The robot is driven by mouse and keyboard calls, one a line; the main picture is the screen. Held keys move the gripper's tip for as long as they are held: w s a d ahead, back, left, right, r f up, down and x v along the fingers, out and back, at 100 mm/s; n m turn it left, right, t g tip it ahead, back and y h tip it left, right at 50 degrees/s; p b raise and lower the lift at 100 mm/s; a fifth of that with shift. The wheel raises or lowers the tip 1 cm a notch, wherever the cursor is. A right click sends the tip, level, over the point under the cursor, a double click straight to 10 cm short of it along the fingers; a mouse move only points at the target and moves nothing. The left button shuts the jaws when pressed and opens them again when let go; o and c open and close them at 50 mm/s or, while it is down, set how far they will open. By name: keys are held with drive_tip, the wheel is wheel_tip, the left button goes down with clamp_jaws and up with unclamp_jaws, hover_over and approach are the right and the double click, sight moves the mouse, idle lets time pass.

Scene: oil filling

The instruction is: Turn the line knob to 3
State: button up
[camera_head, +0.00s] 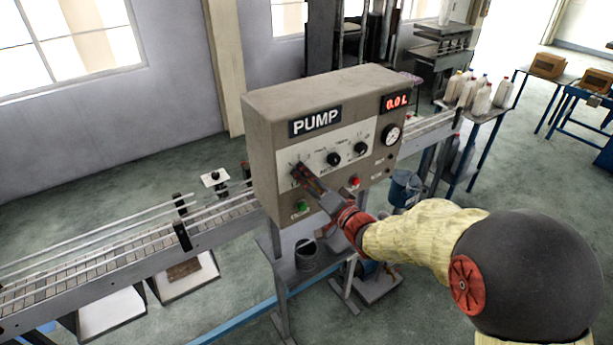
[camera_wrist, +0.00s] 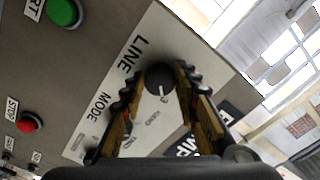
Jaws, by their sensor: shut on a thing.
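The line knob (camera_wrist: 158,75) is a round black knob with a white pointer mark, next to the word LINE on the panel in the wrist view. My gripper (camera_wrist: 157,82) has its two fingers on either side of this knob and is shut on it. In the head view my gripper (camera_head: 305,178) reaches the left end of the knob row on the grey pump box (camera_head: 350,90) and hides the line knob.
A middle knob (camera_head: 333,159) and a right knob (camera_head: 361,149) sit close to my gripper. A green button (camera_head: 303,207) and a red button (camera_head: 354,182) are below. The display (camera_head: 396,102) reads 0.0 L above a gauge (camera_head: 390,135). A conveyor (camera_head: 130,248) runs behind.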

idle(0.3)
drive_tip(key=o, duration=1.2)
drive_tip(key=shift+c, duration=0.2)
drive_tip(key=v, duration=1.2)
